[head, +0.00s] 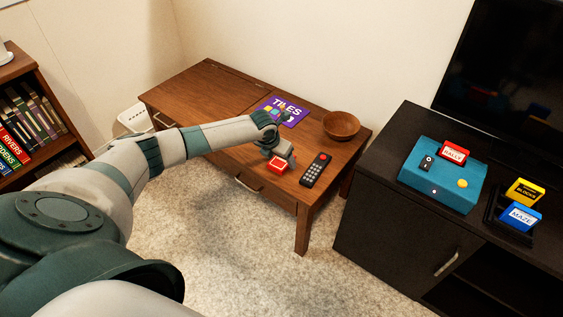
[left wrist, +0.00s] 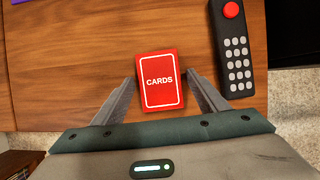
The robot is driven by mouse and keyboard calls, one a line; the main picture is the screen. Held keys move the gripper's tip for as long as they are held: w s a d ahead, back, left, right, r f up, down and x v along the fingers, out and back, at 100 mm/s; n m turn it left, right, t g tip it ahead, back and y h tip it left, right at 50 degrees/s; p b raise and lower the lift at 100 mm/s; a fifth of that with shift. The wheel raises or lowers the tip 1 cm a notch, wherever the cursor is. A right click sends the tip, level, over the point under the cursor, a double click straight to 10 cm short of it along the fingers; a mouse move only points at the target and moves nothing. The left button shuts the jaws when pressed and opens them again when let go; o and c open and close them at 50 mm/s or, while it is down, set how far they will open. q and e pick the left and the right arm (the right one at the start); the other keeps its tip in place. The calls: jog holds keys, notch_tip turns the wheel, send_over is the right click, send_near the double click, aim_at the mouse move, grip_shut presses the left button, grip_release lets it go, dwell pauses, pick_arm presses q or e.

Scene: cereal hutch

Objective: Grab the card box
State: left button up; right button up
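The card box is a small red box with a white border and the word CARDS. It lies on the wooden table near its front edge in the head view (head: 278,165) and shows in full in the left wrist view (left wrist: 160,79). My left gripper (head: 282,157) is just over it. In the left wrist view the gripper (left wrist: 161,92) is open, with one finger on each side of the box. A narrow gap shows between the fingers and the box. My right gripper is not in view.
A black remote (head: 316,170) lies close right of the card box. A black TV stand (head: 391,197) with a teal console (head: 443,175) stands at right.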

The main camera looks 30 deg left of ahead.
aim_at(280, 161)
pick_arm(q)
jog(key=c, duration=0.9)
jog(key=shift+o, duration=0.2)
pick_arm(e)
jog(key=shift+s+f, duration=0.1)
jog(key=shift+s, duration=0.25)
pick_arm(q)
jog(key=shift+r, duration=0.1)
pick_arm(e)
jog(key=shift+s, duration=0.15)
